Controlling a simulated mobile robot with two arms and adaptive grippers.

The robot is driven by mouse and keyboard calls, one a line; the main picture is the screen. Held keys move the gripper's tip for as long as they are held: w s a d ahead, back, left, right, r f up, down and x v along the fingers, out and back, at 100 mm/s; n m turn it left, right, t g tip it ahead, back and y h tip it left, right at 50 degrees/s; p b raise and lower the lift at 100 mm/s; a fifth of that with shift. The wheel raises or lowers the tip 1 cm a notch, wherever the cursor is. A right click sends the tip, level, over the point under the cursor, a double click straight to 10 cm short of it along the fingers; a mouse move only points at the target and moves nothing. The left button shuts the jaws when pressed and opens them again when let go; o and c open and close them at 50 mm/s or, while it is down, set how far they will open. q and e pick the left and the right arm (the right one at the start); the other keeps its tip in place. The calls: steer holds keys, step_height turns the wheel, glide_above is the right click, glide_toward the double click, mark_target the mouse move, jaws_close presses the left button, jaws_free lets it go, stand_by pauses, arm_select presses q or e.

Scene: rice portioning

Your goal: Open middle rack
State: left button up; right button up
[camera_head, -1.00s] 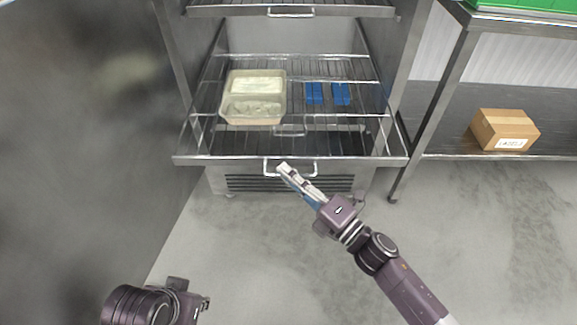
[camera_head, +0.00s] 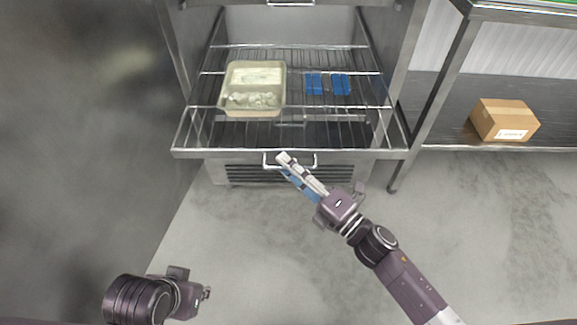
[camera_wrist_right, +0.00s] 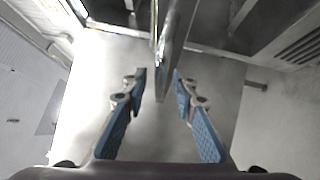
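The middle rack (camera_head: 190,153) is a wire shelf pulled well out of the metal cabinet. Its front handle (camera_head: 313,162) is a small metal bar on the front rail. My right gripper (camera_head: 284,158) reaches up to the handle from below right. In the right wrist view its blue-padded fingers (camera_wrist_right: 160,76) are apart, with a metal bar (camera_wrist_right: 172,45) between them. I cannot tell whether either finger touches the bar. My left gripper (camera_head: 206,294) is low at the left, clear of the rack, and its fingers are too small to read.
A tray of white food (camera_head: 226,102) and blue items (camera_head: 314,84) lie on the rack. An upper rack handle (camera_head: 290,3) shows at the top edge. A cardboard box (camera_head: 503,119) sits on a shelf at right. The floor in front is clear.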

steer(key=v, duration=1.2)
